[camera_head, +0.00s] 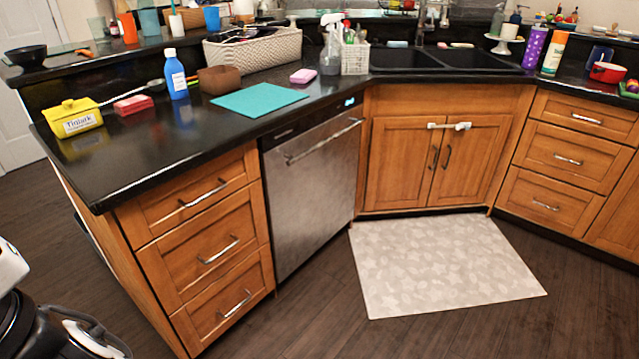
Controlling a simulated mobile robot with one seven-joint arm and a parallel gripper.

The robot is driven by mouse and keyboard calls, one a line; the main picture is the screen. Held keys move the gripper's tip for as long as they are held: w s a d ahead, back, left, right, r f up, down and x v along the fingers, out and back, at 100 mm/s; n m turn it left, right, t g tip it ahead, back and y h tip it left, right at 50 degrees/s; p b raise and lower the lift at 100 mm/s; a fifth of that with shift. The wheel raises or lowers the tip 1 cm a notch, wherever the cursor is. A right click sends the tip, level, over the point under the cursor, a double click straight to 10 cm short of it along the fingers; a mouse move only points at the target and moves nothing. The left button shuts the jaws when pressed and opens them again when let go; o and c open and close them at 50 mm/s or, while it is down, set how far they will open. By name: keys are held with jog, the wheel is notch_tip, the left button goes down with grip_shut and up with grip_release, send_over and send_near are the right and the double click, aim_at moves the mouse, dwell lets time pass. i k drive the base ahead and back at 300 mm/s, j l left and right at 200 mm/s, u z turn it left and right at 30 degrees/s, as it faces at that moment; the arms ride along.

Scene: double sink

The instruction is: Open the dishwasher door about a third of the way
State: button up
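The dishwasher (312,200) stands under the black counter in the middle of the head view, between a drawer cabinet on its left and the sink cabinet on its right. Its stainless steel door is upright and looks shut, flush with the cabinet fronts. A silver bar handle (322,142) runs across the upper part of the door, with a dark control strip above it. Nothing touches the handle or the door. Black and white parts of my own body show at the bottom left corner, well apart from the dishwasher. My gripper cannot be made out in this view.
The wooden floor (330,325) in front of the dishwasher is clear. A pale leaf-patterned mat (440,265) lies before the sink cabinet (430,160). The drawer cabinet (205,250) has protruding handles. A teal mat (258,99) lies on the counter above.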

aim_at(309, 165)
jog(key=i, duration=0.65)
jog(key=i+j+z, duration=0.1)
jog(key=i, duration=0.55)
